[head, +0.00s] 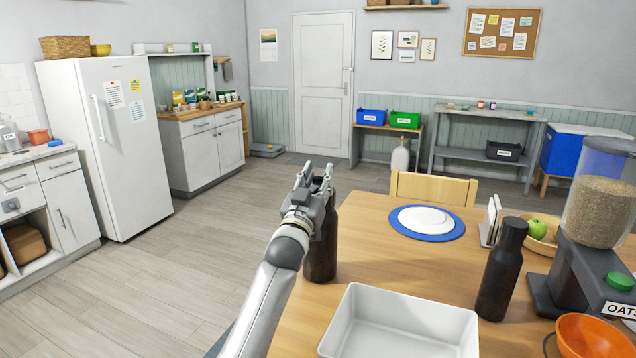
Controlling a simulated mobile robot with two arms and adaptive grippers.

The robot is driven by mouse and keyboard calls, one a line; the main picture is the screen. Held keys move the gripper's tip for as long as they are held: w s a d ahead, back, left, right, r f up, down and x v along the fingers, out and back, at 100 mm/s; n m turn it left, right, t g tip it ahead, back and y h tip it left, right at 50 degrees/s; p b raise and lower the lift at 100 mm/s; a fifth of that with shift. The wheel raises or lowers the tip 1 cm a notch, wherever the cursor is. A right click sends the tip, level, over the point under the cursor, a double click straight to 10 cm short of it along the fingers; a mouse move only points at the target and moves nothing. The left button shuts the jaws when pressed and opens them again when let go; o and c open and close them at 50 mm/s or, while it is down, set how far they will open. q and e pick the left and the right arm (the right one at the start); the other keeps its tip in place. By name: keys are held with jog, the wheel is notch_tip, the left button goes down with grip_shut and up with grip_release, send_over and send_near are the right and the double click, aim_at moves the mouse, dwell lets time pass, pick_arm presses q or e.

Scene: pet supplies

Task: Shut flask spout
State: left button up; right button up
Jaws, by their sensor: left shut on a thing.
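A dark flask (322,250) stands upright near the left edge of the wooden table. My left gripper (318,178) is at the top of this flask and is shut on it. The gripper and wrist cover the flask's upper part, so its spout is hidden and I cannot tell how it stands. A second dark flask (499,272) stands upright to the right, with its cap on top and nothing touching it. My right gripper is not in view.
The table (374,262) also holds a white tray (400,333), a plate on a blue mat (427,234), a napkin holder (491,222), a bowl (545,243) with a green apple, a grain dispenser (596,205) and an orange bowl (590,337). A chair (434,188) stands behind.

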pick_arm(q)
jog(key=shift+r, duration=0.1)
jog(key=o, duration=0.7)
jog(key=shift+s+a+f, duration=0.15)
jog(key=shift+s+f, duration=0.2)
jog(key=shift+s, duration=0.15)
jog(key=v, duration=1.1)
jog(key=shift+r, duration=0.1)
